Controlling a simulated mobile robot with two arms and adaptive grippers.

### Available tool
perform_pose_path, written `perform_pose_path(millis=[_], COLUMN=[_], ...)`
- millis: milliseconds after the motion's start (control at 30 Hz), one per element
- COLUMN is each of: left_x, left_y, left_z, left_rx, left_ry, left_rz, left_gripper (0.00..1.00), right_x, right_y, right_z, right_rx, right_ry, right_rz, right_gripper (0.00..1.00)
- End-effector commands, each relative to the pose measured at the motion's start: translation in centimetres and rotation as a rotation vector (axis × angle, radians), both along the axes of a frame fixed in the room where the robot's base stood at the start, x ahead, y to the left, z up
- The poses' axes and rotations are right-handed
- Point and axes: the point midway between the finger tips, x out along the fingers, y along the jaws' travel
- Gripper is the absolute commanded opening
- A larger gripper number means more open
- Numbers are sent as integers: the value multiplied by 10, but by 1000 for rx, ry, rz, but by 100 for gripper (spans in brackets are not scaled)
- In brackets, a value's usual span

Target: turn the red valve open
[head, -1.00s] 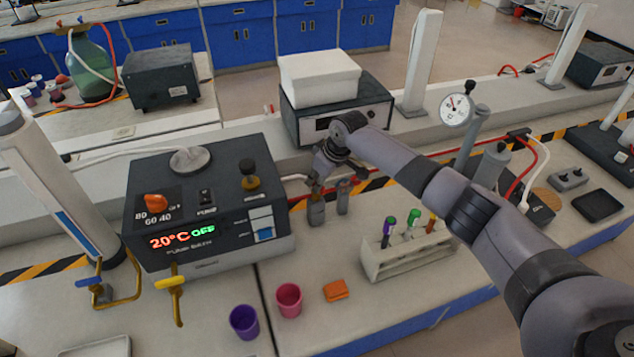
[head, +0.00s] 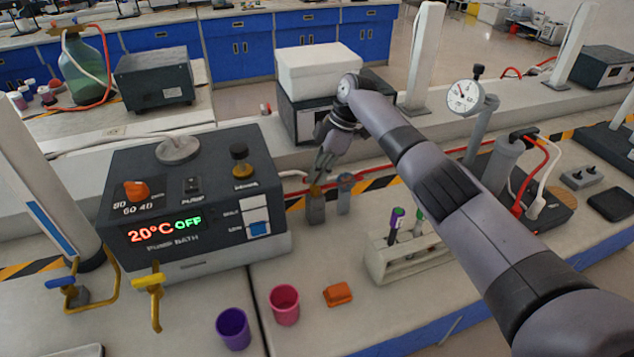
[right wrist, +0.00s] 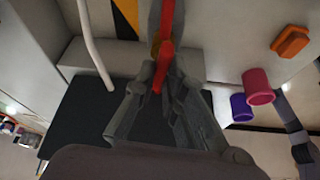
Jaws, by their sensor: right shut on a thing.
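The red valve's handle (right wrist: 165,50) shows in the right wrist view as a long red bar between my fingers. In the head view the grey valve bodies (head: 315,209) stand behind the bench front, right of the pump bath, and my gripper hides most of the handle. My right gripper (head: 320,176) reaches down onto the top of the left grey body. In the right wrist view its fingers (right wrist: 160,82) are closed around the near end of the red handle. The handle's exact angle is hard to tell. My left gripper is out of view.
The pump bath (head: 195,200) reads 20°C OFF, close on the left. Yellow-piped valves (head: 152,285) stand before it. A tube rack (head: 405,262) is under my right arm. A purple cup (head: 233,328), a pink cup (head: 284,305) and an orange block (head: 338,294) lie in front.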

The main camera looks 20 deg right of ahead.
Motion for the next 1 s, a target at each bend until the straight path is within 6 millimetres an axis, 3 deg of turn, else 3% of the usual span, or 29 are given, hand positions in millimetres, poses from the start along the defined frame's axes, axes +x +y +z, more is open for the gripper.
perform_pose_path(millis=[33,300,867,900,1000], left_x=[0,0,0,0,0], left_y=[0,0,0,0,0], left_z=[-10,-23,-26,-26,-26], left_rx=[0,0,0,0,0], left_ry=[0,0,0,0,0], left_rz=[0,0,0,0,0], left_gripper=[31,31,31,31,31], right_x=[1,1,1,1,1], right_y=[1,1,0,0,0], right_z=[-3,-1,1,1,1], right_rx=[3,0,-2,-2,-2], right_ry=[-3,-3,-2,-3,-2], right_rz=[25,127,155,154,155], right_gripper=[0,0,0,13,19])
